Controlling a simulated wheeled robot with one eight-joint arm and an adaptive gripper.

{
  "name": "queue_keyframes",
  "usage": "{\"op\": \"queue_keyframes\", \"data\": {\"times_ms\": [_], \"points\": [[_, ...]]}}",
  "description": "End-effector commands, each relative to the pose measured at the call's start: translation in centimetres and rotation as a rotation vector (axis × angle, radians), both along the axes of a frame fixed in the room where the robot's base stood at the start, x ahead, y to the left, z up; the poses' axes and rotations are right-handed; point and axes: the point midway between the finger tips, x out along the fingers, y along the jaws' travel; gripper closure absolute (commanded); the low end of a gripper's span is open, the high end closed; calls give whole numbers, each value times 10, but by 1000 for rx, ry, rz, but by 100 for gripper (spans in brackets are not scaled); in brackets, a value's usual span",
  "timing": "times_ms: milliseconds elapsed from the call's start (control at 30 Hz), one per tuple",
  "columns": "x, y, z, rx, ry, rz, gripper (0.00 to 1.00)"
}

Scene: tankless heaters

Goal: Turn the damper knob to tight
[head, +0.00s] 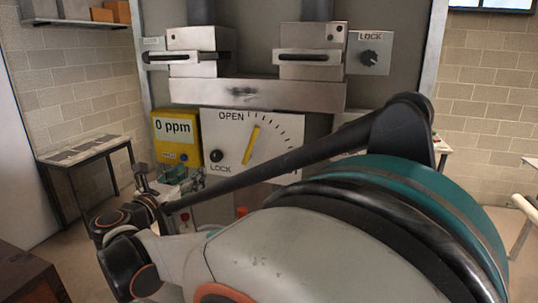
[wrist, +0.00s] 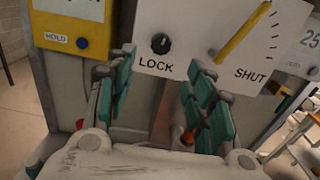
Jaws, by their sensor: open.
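A white dial panel (head: 285,130) carries a yellow pointer (head: 252,144), a tick scale and the words OPEN and LOCK; SHUT also shows in the wrist view. A small black knob (head: 216,156) sits beside the word LOCK at the panel's lower left. It also shows in the wrist view (wrist: 160,43). No label reading "tight" shows. My gripper (wrist: 160,62) is open and empty, its teal fingers spread left and right below the knob in the picture. It looks apart from the knob. In the head view my gripper (head: 183,178) is partly hidden by my arm.
A yellow 0 ppm meter (head: 176,138) is left of the panel. Another black LOCK knob (head: 369,58) sits at upper right, beside two metal slide gates (head: 310,65). A red knob (wrist: 188,137) is low between my fingers in the wrist view. A table (head: 85,152) stands left.

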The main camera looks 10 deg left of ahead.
Motion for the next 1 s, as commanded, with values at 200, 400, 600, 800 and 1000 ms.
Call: {"op": "queue_keyframes", "data": {"times_ms": [200,400,600,800,1000], "points": [[37,-4,-2,2,2,-4,51],[77,-8,-2,3,2,-5,51],[110,-10,-2,3,3,-4,51],[127,-11,-1,4,3,-3,51],[131,-11,-1,4,3,-2,51]]}}
